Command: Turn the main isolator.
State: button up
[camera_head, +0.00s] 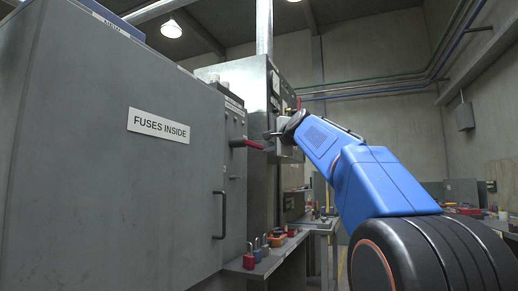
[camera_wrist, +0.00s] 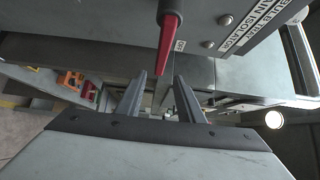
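The main isolator's red handle (camera_head: 247,143) sticks out from the side of the grey cabinet. In the wrist view the handle (camera_wrist: 169,42) hangs from its dark hub at the top, its tip pointing down. My gripper (camera_head: 272,134) is close to the handle's free end, at its right in the head view. In the wrist view my gripper (camera_wrist: 160,79) is open, with a clear gap between its two fingers. The handle's tip lines up with that gap; I cannot tell whether it reaches between the fingers. An isolator label (camera_wrist: 252,22) is beside the hub.
The grey cabinet (camera_head: 100,160) with a "FUSES INSIDE" plate (camera_head: 158,125) fills the left. A black door handle (camera_head: 222,215) stands out below the isolator. Several padlocks, including a red one (camera_head: 249,260), stand on a ledge below. A second tall cabinet (camera_head: 248,85) stands behind.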

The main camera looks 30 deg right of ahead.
aim_at(260, 146)
jog(key=w, duration=0.6)
jog(key=w+d, duration=0.1)
jog(key=w, duration=0.3)
grip_shut()
